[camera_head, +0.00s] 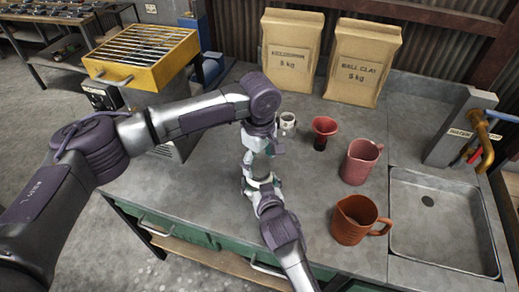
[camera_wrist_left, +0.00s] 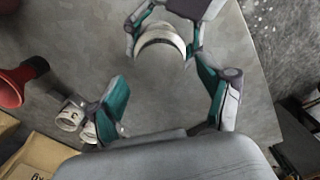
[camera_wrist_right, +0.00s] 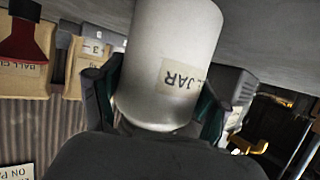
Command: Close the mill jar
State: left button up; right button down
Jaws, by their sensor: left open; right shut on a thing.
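The mill jar is a whitish cylinder (camera_wrist_right: 172,60) with a label ending in "JAR", large in the right wrist view. My right gripper (camera_wrist_right: 158,108) is shut around it. The jar's pale curved rim (camera_wrist_left: 160,38) shows at the top of the left wrist view, between the right gripper's fingers. In the head view, the jar (camera_head: 262,179) is mostly covered by my grippers. My left gripper (camera_head: 260,150) points down just above the jar, its fingers open and apart with nothing between them (camera_wrist_left: 165,100). I cannot make out a separate lid.
Small white labelled containers (camera_wrist_left: 70,118) stand behind the grippers, one clear in the head view (camera_head: 288,120). A sink (camera_head: 440,250) lies beyond; clay bags (camera_head: 362,65) stand behind.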

pick_arm(q)
jog(key=shift+f, duration=1.15)
